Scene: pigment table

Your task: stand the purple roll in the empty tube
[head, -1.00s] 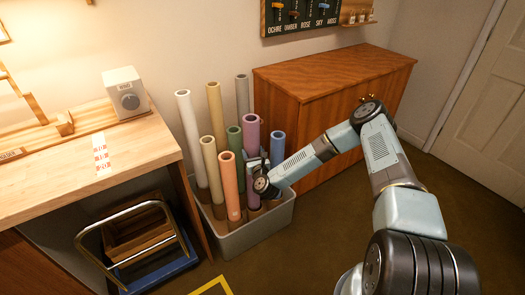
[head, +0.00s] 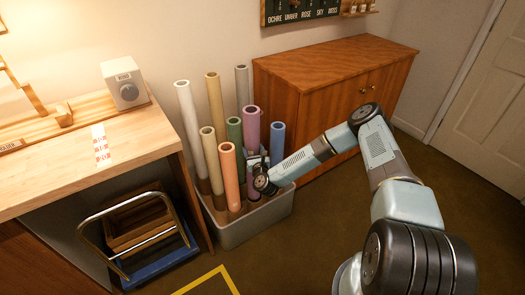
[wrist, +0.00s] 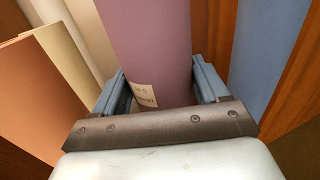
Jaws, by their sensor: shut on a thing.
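The purple roll (head: 252,125) stands upright among other rolls in a grey bin (head: 250,228). Its top is open and its lower part is hidden in the head view. My gripper (head: 257,163) reaches in from the right, low on the roll. In the wrist view, my gripper (wrist: 161,86) has one finger on each side of the purple roll (wrist: 150,45) and is shut on it. A pale label shows on the roll between the fingers. I cannot make out the empty tube; the rolls and my gripper hide much of the bin's inside.
A blue roll (head: 276,143) stands close on the right, a green roll (head: 234,133) behind left, an orange roll (head: 229,175) in front left. A wooden cabinet (head: 330,80) stands behind right, a workbench (head: 60,175) at left. The floor on the right is clear.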

